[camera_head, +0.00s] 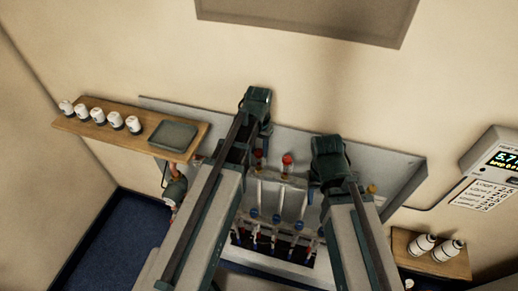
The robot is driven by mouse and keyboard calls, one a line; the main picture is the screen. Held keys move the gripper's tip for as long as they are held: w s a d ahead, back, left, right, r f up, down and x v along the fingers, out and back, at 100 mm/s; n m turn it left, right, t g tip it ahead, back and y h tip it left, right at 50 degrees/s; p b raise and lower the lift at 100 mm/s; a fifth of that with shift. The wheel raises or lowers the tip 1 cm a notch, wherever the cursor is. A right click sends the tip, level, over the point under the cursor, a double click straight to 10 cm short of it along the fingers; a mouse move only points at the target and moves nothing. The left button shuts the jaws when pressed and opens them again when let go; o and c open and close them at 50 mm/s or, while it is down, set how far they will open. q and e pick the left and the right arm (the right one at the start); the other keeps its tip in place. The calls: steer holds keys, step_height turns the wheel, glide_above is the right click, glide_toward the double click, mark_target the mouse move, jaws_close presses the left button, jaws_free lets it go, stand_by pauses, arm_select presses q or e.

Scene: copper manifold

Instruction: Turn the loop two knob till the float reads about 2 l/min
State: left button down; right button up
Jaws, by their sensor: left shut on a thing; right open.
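The copper manifold (402,186) is a wide pale cabinet on the back wall with upright clear tubes. One red cap (287,160) stands above the tubes, and another red cap (258,154) shows beside my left arm. Several blue knobs (276,218) sit in a row low on the tubes. My two arms cross in front of the manifold and cover parts of it. My gripper fingers are hidden behind the arm links. I cannot tell which knob is loop two, and the float is too small to read.
At the right are a wall display (500,160) reading about 5.7 and a small shelf (432,265) with two white bottles.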

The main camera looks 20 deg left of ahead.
mark_target(259, 152)
arm_select(q)
steer(key=shift+n, duration=0.6)
steer(key=shift+c, duration=2.3)
jaws_free()
step_height(259, 152, up, 14)
steer(key=p, duration=1.3)
steer(key=shift+p, duration=0.4)
steer(key=shift+f, duration=0.1)
